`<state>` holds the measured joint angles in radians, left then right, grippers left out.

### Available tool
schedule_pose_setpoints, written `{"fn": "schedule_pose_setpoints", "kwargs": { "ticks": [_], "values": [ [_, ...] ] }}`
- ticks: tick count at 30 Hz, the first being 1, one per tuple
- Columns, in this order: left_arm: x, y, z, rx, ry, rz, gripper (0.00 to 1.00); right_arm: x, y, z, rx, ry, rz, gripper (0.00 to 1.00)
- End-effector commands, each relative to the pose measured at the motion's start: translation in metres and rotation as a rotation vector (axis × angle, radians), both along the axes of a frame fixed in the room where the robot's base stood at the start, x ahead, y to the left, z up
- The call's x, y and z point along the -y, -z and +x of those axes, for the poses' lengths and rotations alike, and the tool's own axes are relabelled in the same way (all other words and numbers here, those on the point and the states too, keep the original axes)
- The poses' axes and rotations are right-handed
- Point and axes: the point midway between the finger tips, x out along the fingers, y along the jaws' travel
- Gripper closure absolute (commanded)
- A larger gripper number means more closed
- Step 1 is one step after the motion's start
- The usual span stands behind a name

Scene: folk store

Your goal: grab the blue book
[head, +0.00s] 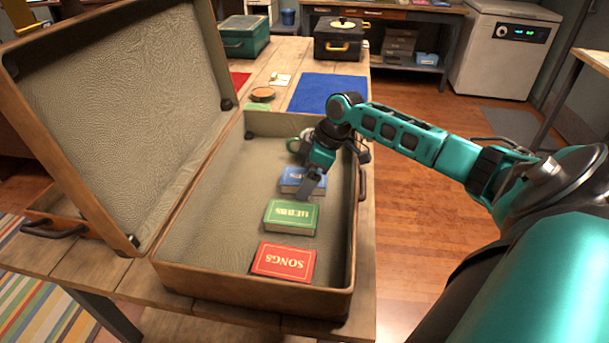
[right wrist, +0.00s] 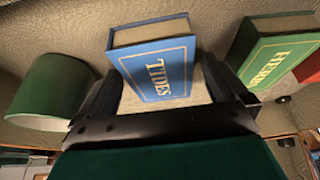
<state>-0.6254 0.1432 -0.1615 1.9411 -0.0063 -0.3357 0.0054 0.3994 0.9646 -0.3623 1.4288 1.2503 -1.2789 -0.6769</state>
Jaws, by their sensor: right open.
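The blue book (head: 290,181), titled TIDES, lies in the open suitcase (head: 190,232), partly hidden by my right gripper in the head view. In the right wrist view the blue book (right wrist: 158,72) shows between the two fingers. My right gripper (head: 312,184) is open over the book, one finger on each side of it; I cannot tell whether they touch it. The right gripper also shows in the right wrist view (right wrist: 162,95). My left gripper is not in view.
A green book (head: 291,217) and a red book (head: 284,262) lie nearer in the suitcase. A green round object (right wrist: 52,88) is beside the blue book. The raised lid (head: 120,110) stands at left. A blue mat (head: 328,93) lies on the table behind.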

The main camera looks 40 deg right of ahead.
Motion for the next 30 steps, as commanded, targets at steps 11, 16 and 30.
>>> {"fn": "schedule_pose_setpoints", "kwargs": {
  "ticks": [11, 16, 30],
  "values": [
    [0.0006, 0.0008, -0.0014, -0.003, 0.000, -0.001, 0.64, 0.0001, 0.0003, -0.0001, 0.000, 0.000, 0.000, 0.18],
    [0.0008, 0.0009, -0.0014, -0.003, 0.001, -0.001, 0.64, 0.0001, 0.0000, 0.0000, 0.000, 0.000, 0.000, 0.34],
    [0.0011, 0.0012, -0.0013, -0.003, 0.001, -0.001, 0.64, 0.0003, -0.0007, 0.0003, 0.001, 0.000, 0.000, 0.59]
  ]
}}
